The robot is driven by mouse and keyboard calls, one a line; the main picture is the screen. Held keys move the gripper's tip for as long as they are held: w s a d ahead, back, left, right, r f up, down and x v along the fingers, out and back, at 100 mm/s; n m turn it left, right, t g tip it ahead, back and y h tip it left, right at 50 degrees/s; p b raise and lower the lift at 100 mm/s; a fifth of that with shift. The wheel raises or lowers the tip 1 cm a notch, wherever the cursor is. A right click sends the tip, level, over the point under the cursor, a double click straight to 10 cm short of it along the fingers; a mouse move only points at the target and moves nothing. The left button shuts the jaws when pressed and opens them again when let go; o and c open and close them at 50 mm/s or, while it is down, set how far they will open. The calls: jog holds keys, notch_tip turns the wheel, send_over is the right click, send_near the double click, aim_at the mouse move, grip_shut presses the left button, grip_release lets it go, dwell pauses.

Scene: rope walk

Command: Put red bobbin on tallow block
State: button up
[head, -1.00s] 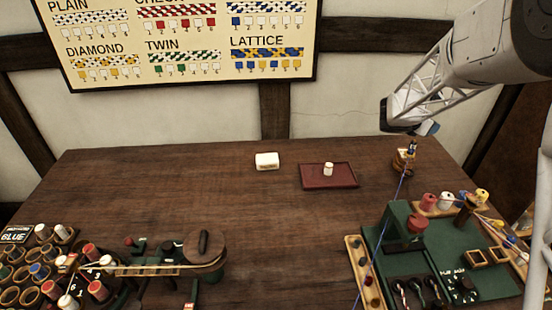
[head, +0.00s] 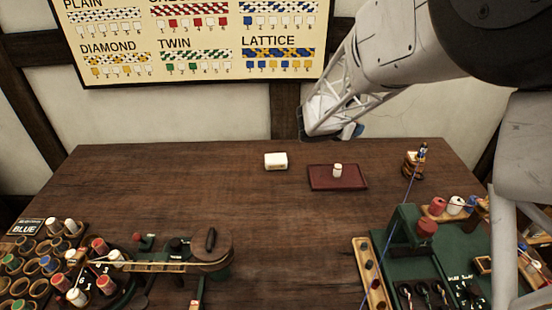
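The tallow block appears to be the small white block (head: 276,161) with a label on its front, lying on the table left of the red tray; nothing sits on it. Red-topped bobbins stand in the machine at the lower left, one of them here (head: 99,246). A red bobbin (head: 438,206) also stands on the wooden rack at the right. My gripper (head: 347,132) is at the end of the arm, high over the back of the table, above and behind the red tray. Its fingers are not clear, and I see no bobbin held there.
A dark red tray (head: 318,182) holds a small white cylinder (head: 337,170). A wooden stand (head: 413,165) carries a blue thread toward the green machine (head: 440,250) at the right. A bobbin rack (head: 30,262) fills the lower left. The table's middle is clear.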

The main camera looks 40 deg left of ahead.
jog(key=s+a+n+y, duration=0.1)
jog(key=s+a, duration=0.4)
jog(key=s, duration=0.4)
jog(key=s+a+n+y, duration=0.1)
jog(key=s+a+y, duration=0.1)
jog(key=s+a, duration=0.55)
notch_tip(320, 180, down, 12)
jog(key=s+d, duration=0.1)
jog(key=s, duration=0.1)
jog(key=shift+d, duration=0.3)
jog(key=shift+s+r, duration=0.1)
send_over(276, 158)
jog(key=shift+f, duration=0.7)
jog(key=shift+f, duration=1.8)
jog(key=shift+f, duration=0.1)
